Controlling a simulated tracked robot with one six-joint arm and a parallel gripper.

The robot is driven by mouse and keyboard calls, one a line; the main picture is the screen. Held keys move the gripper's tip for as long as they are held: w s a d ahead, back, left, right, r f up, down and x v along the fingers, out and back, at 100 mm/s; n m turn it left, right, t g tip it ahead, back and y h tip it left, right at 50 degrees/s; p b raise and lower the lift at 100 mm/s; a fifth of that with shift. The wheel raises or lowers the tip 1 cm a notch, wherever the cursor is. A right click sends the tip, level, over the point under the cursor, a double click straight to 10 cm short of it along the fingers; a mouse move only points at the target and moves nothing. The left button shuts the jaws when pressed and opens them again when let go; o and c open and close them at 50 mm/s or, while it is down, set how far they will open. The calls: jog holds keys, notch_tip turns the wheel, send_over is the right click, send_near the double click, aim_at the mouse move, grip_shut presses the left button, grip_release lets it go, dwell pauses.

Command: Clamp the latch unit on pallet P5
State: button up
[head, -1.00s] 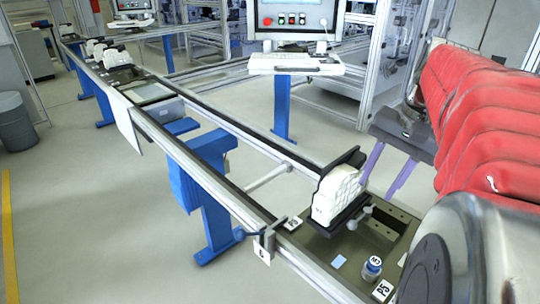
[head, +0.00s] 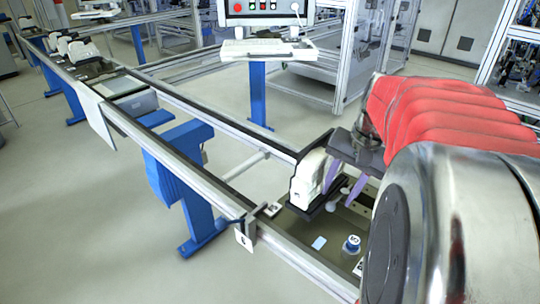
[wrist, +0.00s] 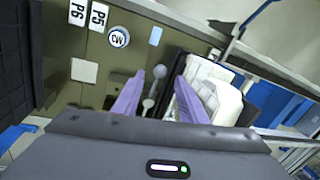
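The pallet (head: 328,231) is an olive plate at the near end of the line; its P5 label (wrist: 98,16) shows in the wrist view. A white latch unit (head: 309,181) stands upright on it against a black plate and also shows in the wrist view (wrist: 212,85). A grey clamp lever with round knobs (wrist: 159,71) sits beside the unit. My gripper (head: 338,198) has two purple fingers, spread apart, just right of the unit. In the wrist view the lever appears between the fingers (wrist: 160,78); I cannot tell whether they touch it.
A round blue-and-white part (head: 352,243) and a light blue tag (head: 319,243) are on the pallet. The rail (head: 205,186) runs back left to more white units. A control panel (head: 262,12) stands behind. My red-sleeved arm hides the right side.

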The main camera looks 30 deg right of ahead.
aim_at(332, 203)
jog(key=shift+w+a+f, duration=0.15)
jog(key=shift+w+f, duration=0.05)
jog(key=shift+f, duration=0.9)
jog(key=shift+w+a+f, duration=0.1)
jog(key=shift+w+f, duration=0.05)
jog(key=shift+f, duration=0.95)
grip_shut()
jog(key=shift+a, duration=0.15)
